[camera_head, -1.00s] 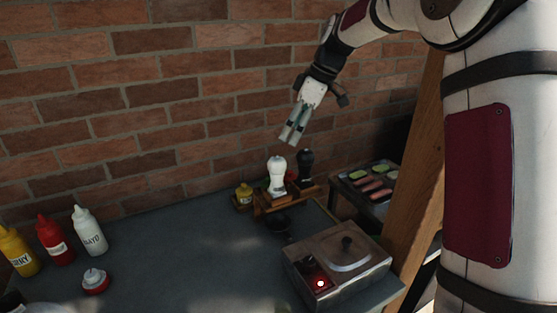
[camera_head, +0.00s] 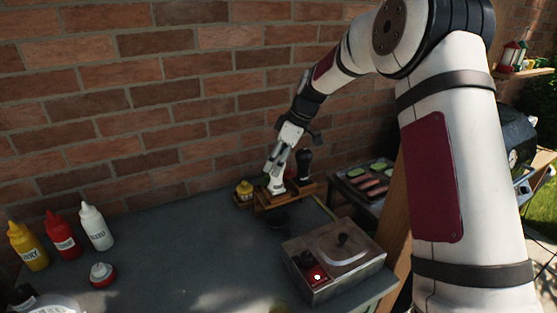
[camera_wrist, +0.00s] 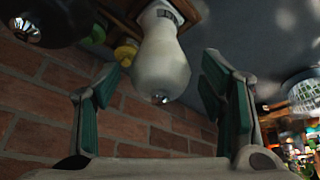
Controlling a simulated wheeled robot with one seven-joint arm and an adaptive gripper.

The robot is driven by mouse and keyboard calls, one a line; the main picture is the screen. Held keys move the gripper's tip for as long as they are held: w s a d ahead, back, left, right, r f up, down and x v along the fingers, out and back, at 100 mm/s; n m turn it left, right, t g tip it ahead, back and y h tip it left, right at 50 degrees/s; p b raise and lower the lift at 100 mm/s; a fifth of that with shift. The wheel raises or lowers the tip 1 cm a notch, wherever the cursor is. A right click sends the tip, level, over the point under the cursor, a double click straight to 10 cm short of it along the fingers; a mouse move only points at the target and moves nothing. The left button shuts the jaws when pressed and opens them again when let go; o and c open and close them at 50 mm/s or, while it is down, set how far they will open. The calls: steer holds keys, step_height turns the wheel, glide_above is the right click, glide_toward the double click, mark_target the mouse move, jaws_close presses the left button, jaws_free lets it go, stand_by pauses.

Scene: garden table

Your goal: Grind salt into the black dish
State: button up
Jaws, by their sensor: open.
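The white grinder (camera_head: 276,186) stands upright in a wooden rack (camera_head: 266,204) near the brick wall. In the wrist view, the white grinder (camera_wrist: 162,60) sits between my two spread fingers, with visible gaps on both sides. My gripper (camera_head: 277,168) is open, pointing down at the grinder's top and partly covering it in the head view. A black grinder (camera_head: 304,167) stands in the same rack, just to the right. The small black dish (camera_head: 279,221) is on the table in front of the rack, dark and partly in shadow.
A small yellow jar (camera_head: 244,191) is left of the white grinder. A metal box with a lid (camera_head: 334,262) stands in front right. A food tray (camera_head: 368,180) is at the right. Sauce bottles (camera_head: 62,236) stand far left. The middle of the table is clear.

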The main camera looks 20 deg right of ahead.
steer(key=c, duration=1.2)
steer(key=shift+m, duration=0.3)
steer(key=m+t, duration=0.1)
steer(key=m, duration=0.2)
steer(key=shift+s+a+h, duration=0.1)
steer(key=shift+s+h, duration=0.05)
steer(key=shift+h, duration=0.25)
steer(key=m, duration=0.2)
steer(key=m+t+h, duration=0.1)
steer(key=m, duration=0.1)
steer(key=shift+a+h, duration=0.2)
steer(key=shift+h, duration=0.1)
steer(key=m+h, duration=0.1)
steer(key=m, duration=0.3)
steer(key=shift+a, duration=0.1)
steer(key=shift+m+h, duration=0.9)
steer(key=shift+m, duration=1)
